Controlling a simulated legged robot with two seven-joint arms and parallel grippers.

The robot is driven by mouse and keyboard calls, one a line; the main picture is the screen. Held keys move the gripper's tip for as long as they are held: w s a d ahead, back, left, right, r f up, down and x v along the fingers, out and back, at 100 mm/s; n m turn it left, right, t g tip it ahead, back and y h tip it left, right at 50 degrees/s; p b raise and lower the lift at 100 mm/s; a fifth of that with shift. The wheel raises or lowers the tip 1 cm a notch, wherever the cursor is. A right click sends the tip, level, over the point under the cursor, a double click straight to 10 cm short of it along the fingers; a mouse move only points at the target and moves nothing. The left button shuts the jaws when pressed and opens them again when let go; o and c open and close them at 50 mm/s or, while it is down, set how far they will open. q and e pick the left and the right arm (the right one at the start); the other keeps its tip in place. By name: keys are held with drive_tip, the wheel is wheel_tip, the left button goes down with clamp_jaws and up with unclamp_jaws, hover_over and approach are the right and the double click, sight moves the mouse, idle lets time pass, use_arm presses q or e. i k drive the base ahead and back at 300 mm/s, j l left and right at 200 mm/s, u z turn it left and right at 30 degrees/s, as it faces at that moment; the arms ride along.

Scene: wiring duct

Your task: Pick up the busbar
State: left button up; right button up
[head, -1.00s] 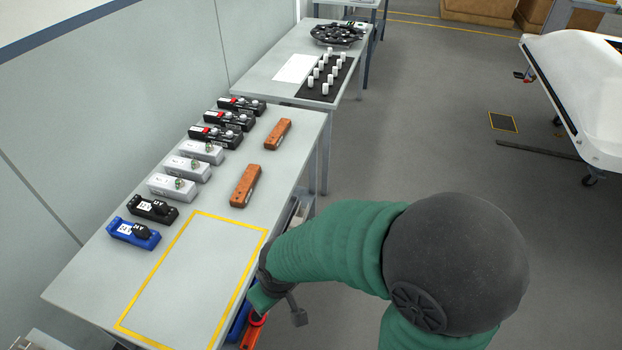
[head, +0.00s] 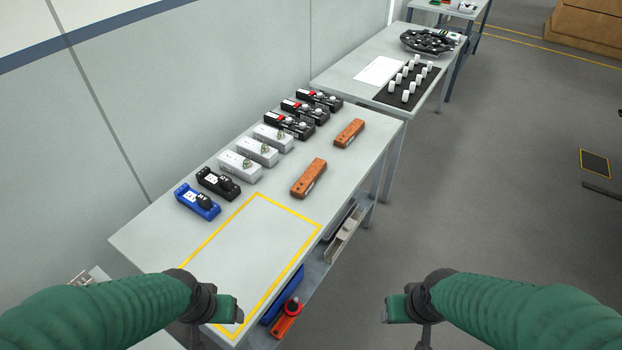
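Two copper-orange bars, which look like busbars, lie flat on the grey table. The nearer bar (head: 309,178) is right of the middle of the table, and the farther bar (head: 349,133) is near its far right end. My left gripper (head: 230,309) is over the near end of the table, at the yellow outline and well short of both bars. My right gripper (head: 396,308) is out over the floor, right of the table. Neither gripper touches a bar. The fingers are too small and edge-on to show their opening.
Along the wall side of the table (head: 245,212) stand a blue unit (head: 197,202), a black unit (head: 218,184), white units (head: 240,166) and black-red units (head: 289,125). The yellow-outlined area is bare. A lower shelf holds a blue bin and a red-orange tool (head: 287,318).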

sight(301, 188)
drive_tip(key=u, duration=0.45)
drive_tip(key=i+l+u, duration=0.15)
drive_tip(key=u, duration=0.3)
drive_tip(key=i+l+u, duration=0.1)
drive_tip(key=l+u, duration=0.2)
drive_tip(key=u, duration=0.15)
drive_tip(key=l+u, duration=0.25)
drive_tip(key=u, duration=0.25)
drive_tip(key=i+l+u, duration=0.1)
drive_tip(key=l+u, duration=0.15)
drive_tip(key=l, duration=1.2)
